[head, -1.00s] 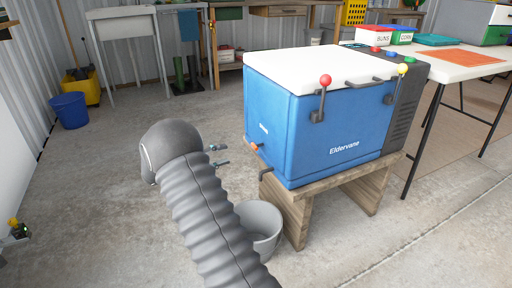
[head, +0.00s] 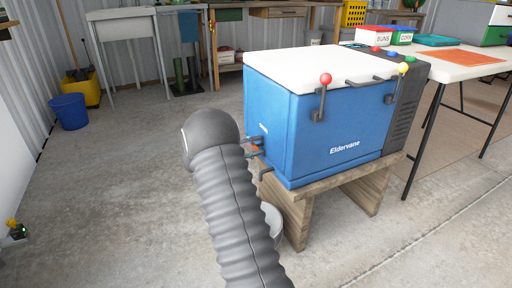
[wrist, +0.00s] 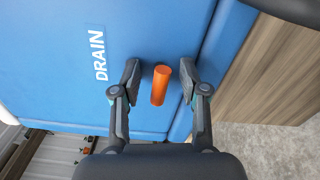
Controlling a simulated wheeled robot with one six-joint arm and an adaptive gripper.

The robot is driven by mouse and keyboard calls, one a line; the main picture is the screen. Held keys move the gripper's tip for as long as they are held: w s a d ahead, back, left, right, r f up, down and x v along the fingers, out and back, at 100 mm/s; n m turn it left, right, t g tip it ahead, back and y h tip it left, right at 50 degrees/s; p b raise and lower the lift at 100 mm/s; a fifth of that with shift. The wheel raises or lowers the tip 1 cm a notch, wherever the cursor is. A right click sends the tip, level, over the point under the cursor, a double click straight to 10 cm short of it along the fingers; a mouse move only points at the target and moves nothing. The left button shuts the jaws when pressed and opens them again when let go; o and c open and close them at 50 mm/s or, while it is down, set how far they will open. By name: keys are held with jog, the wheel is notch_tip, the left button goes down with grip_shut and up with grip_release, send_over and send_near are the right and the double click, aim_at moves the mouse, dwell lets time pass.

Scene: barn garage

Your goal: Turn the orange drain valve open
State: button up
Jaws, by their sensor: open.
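The orange drain valve (wrist: 160,85) shows in the wrist view as a short orange handle on the blue side of the cooler (head: 320,128), beside the white word DRAIN. My gripper (wrist: 160,86) is open in the wrist view, with one finger on each side of the handle and a gap on both sides. A dark bent spout (head: 265,173) sticks out low on that side.
The cooler stands on a wooden stand (head: 300,205). A grey bucket (head: 272,220) sits on the floor below, mostly behind my arm. A white table (head: 450,70) is at the right.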

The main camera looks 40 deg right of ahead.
grip_shut()
jog(key=shift+r+n+p, duration=0.1)
jog(key=shift+n+p, duration=0.3)
jog(key=n+p, duration=0.2)
jog(key=n, duration=0.1)
jog(key=shift+r, duration=0.1)
jog(key=n+p, duration=0.4)
jog(key=n, duration=0.1)
jog(key=shift+p, duration=0.4)
jog(key=n+p, duration=0.4)
jog(key=n, duration=0.1)
jog(key=shift+n, duration=0.3)
jog(key=shift+n+p, duration=0.9)
jog(key=shift+n, duration=0.8)
jog(key=shift+f, duration=0.25)
